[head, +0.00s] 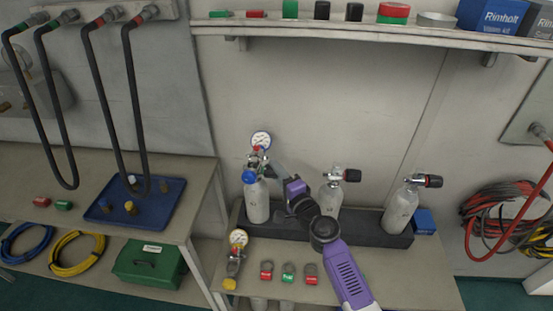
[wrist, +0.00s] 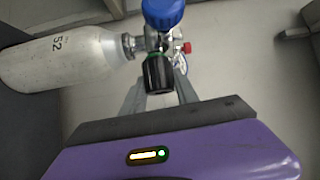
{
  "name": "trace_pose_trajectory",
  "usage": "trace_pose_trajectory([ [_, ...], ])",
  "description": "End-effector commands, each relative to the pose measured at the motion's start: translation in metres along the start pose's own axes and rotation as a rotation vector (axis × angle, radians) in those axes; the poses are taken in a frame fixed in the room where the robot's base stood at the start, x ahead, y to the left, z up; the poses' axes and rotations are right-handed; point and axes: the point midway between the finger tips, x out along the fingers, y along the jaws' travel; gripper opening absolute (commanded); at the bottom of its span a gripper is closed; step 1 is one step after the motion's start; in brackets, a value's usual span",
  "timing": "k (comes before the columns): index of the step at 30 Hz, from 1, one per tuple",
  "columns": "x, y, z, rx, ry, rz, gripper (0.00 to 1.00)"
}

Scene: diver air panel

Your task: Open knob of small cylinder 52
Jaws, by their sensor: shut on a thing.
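Small cylinder 52 (wrist: 62,58) is pale grey and shows its number in the wrist view. In the head view it is the leftmost cylinder (head: 257,203), upright in a dark rack. Its valve carries a black knob (wrist: 158,74) with a green ring, and a blue knob (wrist: 163,12) on the fitting beside it. My gripper (head: 270,166) reaches the valve from the right. In the wrist view its grey fingers lie on either side of the black knob, shut on it. The black knob is hidden in the head view. A pressure gauge (head: 261,140) stands above the valve.
Two more cylinders (head: 330,201) (head: 400,208) with black knobs stand to the right in the rack (head: 370,229). A loose gauge regulator (head: 237,245) and several coloured tags (head: 288,273) lie in front. A shelf (head: 330,36) runs above.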

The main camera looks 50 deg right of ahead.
Motion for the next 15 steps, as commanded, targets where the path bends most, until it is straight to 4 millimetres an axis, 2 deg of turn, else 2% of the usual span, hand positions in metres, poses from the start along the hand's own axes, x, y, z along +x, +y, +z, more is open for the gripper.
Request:
trace_pose_trajectory([
  [1,-0.0006,-0.0051,-0.0002,0.009,-0.001,0.017,0.00],
  [15,-0.0008,0.0018,-0.0003,0.064,-0.003,0.079,0.00],
])
